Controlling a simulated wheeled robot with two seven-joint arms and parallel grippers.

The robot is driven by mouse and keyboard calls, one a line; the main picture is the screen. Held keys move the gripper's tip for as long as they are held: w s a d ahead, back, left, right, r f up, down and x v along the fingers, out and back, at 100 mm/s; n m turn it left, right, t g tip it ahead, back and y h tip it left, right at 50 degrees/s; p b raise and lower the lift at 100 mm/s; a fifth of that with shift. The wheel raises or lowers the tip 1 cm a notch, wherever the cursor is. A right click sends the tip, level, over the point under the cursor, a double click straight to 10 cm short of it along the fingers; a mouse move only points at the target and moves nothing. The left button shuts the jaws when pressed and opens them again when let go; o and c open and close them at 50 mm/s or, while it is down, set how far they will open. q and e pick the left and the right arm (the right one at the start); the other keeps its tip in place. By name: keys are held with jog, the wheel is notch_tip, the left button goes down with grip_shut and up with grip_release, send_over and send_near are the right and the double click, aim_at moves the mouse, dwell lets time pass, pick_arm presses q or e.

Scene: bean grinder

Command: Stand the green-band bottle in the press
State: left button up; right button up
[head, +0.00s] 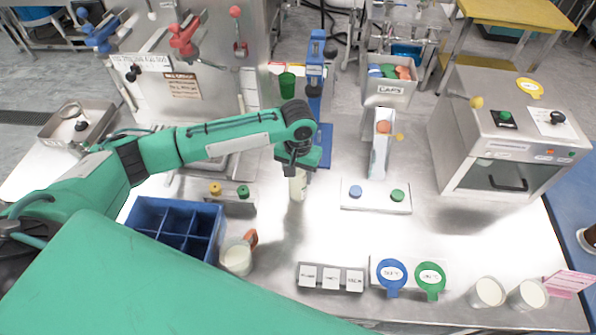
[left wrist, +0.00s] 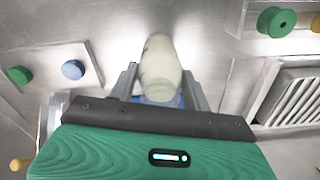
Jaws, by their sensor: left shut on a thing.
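A pale cream bottle (head: 298,187) hangs below my left gripper (head: 299,170), near the middle of the table. In the left wrist view the bottle (left wrist: 160,68) sits between the two fingers of my left gripper (left wrist: 158,84), which is shut on it. I cannot see a green band on it; its upper part is hidden by the gripper in the head view. The blue press (head: 315,72) stands just behind the gripper, an upright column on a blue base (head: 325,135); the gripper partly covers the base. My right gripper is not in view.
A white plate with a blue and a green knob (head: 376,208) lies to the right. A blue divided crate (head: 212,212), a block with yellow and green knobs (head: 230,206) and a white cup (head: 236,261) are left. A green cup (head: 287,84) stands behind.

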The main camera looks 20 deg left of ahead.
pick_arm(q)
jog(key=o, duration=0.9)
jog(key=shift+f, duration=0.1)
jog(key=shift+o, duration=0.2)
